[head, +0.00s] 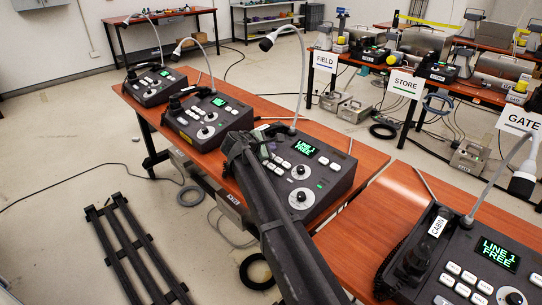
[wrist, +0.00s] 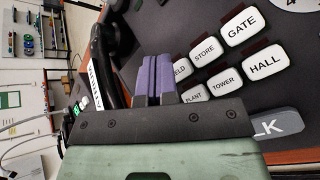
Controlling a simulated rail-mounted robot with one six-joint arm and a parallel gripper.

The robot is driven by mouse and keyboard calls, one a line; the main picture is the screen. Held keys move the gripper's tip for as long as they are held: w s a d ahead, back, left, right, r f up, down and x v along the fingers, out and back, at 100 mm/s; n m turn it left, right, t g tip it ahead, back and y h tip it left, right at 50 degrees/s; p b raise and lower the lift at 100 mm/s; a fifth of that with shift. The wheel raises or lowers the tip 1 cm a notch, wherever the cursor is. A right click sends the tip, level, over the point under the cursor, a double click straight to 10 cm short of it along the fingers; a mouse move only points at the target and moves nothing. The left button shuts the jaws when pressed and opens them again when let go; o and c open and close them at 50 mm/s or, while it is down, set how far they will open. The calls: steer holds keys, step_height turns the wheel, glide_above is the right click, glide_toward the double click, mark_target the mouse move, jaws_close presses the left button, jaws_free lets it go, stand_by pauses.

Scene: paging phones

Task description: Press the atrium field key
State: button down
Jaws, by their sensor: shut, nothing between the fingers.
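The atrium phone (head: 322,166) is a dark desk console with a green lit display (head: 306,149), white keys and a gooseneck microphone. In the wrist view its handset carries a white label (wrist: 97,90), partly hidden. The field key (wrist: 182,70) is a white key whose first letters are hidden by my gripper. It sits beside the store key (wrist: 205,49), above the plant key (wrist: 194,98). My gripper (wrist: 155,65) has purple fingers, shut and empty, with the tips just left of the field key in the picture. I cannot tell whether they touch the panel.
The gate key (wrist: 241,29), tower key (wrist: 224,82) and hall key (wrist: 265,65) are close by, with a grey talk bar (wrist: 275,125) below. The cabin phone (head: 470,260) stands on the nearer table. Two more phones (head: 207,118) stand farther along the table.

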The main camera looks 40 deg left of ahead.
steer(key=shift+w+f+b, duration=0.1)
steer(key=shift+f+b, duration=0.3)
steer(key=shift+b, duration=0.05)
steer(key=shift+w+f+b, duration=0.1)
steer(key=shift+f+b, duration=0.35)
stand_by(0.5)
steer(key=shift+r, duration=0.1)
steer(key=shift+s+r+p, duration=0.2)
steer(key=shift+r+p, duration=0.6)
steer(key=shift+p, duration=0.1)
steer(key=r+p, duration=0.2)
steer(key=s+r+p, duration=0.1)
steer(key=r+p, duration=0.2)
steer(key=shift+s+a, duration=0.1)
steer(key=shift+s, duration=0.05)
steer(key=shift+f, duration=0.1)
